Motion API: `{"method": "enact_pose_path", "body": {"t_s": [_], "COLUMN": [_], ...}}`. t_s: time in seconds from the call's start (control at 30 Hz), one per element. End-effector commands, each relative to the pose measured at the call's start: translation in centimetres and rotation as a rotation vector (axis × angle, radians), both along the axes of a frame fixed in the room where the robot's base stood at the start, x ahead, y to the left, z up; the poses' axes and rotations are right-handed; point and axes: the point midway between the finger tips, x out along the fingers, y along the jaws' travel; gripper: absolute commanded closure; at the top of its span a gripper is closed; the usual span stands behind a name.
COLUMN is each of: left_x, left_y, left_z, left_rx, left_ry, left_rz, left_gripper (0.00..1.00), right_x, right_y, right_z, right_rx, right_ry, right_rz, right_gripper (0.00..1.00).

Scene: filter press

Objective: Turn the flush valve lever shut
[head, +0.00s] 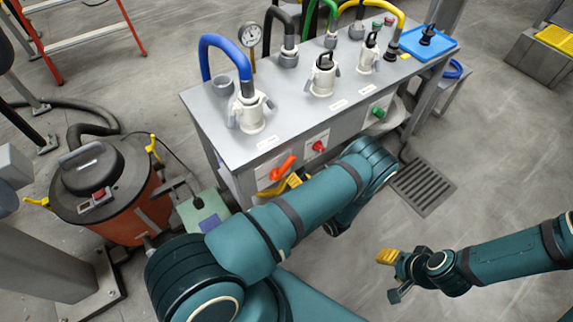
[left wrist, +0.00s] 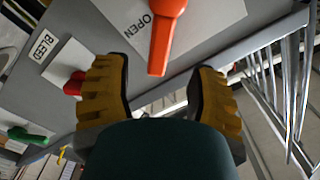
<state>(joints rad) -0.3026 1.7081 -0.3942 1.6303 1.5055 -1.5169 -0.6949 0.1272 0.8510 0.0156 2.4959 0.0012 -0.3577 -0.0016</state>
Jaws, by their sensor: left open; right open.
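The orange lever (head: 283,168) sits on the front panel of the grey bench, at its left end. In the left wrist view the orange lever (left wrist: 166,36) points down between my finger tips, beside a white plate marked OPEN. My left gripper (head: 280,184) is just in front of the lever and partly hidden by my arm. In the left wrist view its yellow fingers (left wrist: 158,88) are spread either side of the lever's lower end, with gaps showing. My right gripper (head: 388,276) is open and empty, low at the right, over the floor.
A red knob (head: 319,146) and a green knob (head: 378,113) sit further right on the panel. White hose couplings (head: 250,112) stand on the bench top (head: 215,105). An orange vacuum drum (head: 130,215) stands left. The floor drain (head: 422,185) lies right.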

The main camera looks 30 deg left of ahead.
Motion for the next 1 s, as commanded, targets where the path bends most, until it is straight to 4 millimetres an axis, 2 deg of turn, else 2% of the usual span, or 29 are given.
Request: {"method": "enact_pose_path", "body": {"t_s": [0.2, 0.4, 0.83, 0.9, 1.0], "left_x": [1.5, 2.4, 2.7, 2.7, 2.7], "left_y": [3.8, 5.9, 6.5, 6.5, 6.5], "left_z": [0.0, 0.0, 0.0, 0.0, 0.0], "left_rx": [0.0, -0.001, -0.001, -0.001, -0.001], "left_ry": [-0.001, -0.002, -0.001, -0.001, -0.001], "left_rz": [0.002, 0.001, -0.001, -0.001, -0.001], "left_gripper": [0.43, 0.43, 0.44, 0.68, 1.0], "right_x": [0.1, 0.2, 0.2, 0.2, 0.2], "right_y": [0.0, 0.0, 0.0, 0.0, 0.0], "right_z": [-0.5, -0.7, -0.7, -0.7, -0.7], "right_rx": [0.0, 0.0, 0.0, 0.0, 0.0], "right_ry": [-0.002, -0.004, -0.004, -0.004, -0.004], "right_rz": [-0.001, -0.001, -0.001, -0.001, -0.001], "right_gripper": [0.53, 0.53, 0.53, 0.53, 0.53]}}
